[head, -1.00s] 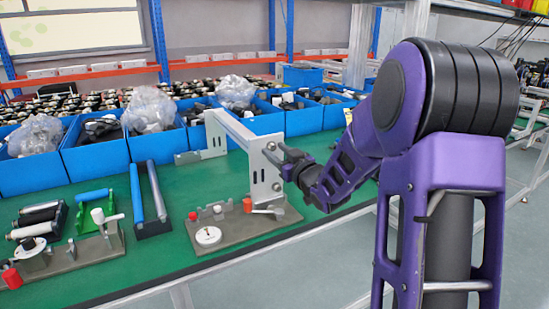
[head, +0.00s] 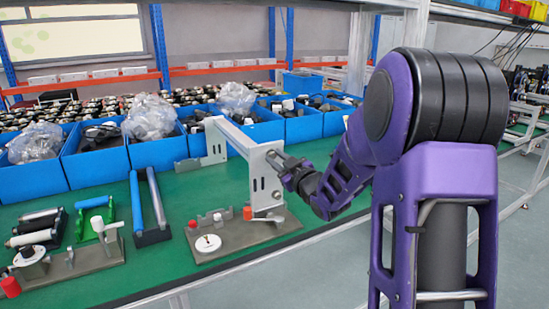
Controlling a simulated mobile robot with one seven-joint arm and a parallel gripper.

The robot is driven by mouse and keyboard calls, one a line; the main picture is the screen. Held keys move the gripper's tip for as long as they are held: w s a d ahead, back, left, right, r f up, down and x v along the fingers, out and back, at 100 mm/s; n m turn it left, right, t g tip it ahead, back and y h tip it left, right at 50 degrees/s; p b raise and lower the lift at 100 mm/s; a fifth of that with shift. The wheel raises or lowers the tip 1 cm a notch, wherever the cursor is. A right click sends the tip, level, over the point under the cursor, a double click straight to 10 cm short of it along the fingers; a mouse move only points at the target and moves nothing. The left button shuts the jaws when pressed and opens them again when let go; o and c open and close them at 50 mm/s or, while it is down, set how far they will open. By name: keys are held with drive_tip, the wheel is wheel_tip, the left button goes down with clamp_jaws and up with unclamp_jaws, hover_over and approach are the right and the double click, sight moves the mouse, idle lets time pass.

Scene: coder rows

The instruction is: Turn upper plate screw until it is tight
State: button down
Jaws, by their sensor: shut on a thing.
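The upright metal plate (head: 264,184) stands on the grey fixture base (head: 232,242) at the middle of the green bench. It has slots and joins a long bar running back to the left. My gripper (head: 277,163) is at the upper right part of this plate, its fingers pointing left at the plate's face. The fingers are shut on the upper plate screw, which is small and mostly hidden by them. My purple arm reaches in from the right.
The fixture base carries a white dial (head: 208,243) and a red knob (head: 247,213). A second fixture (head: 90,258) stands at left, beside blue and grey rollers (head: 147,203). Blue bins (head: 95,167) line the back. The bench's front edge (head: 230,262) runs below.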

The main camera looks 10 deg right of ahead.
drive_tip(key=shift+r+m+p, duration=0.15)
drive_tip(key=shift+m+p, duration=0.35)
drive_tip(key=shift+m, duration=0.2)
drive_tip(key=m+p, duration=0.1)
drive_tip(key=m, duration=0.2)
drive_tip(key=shift+p, duration=0.3)
drive_tip(key=c, duration=0.8)
unclamp_jaws()
drive_tip(key=shift+c, duration=0.2)
drive_tip(key=b+v, duration=0.1)
drive_tip(key=v, duration=0.4)
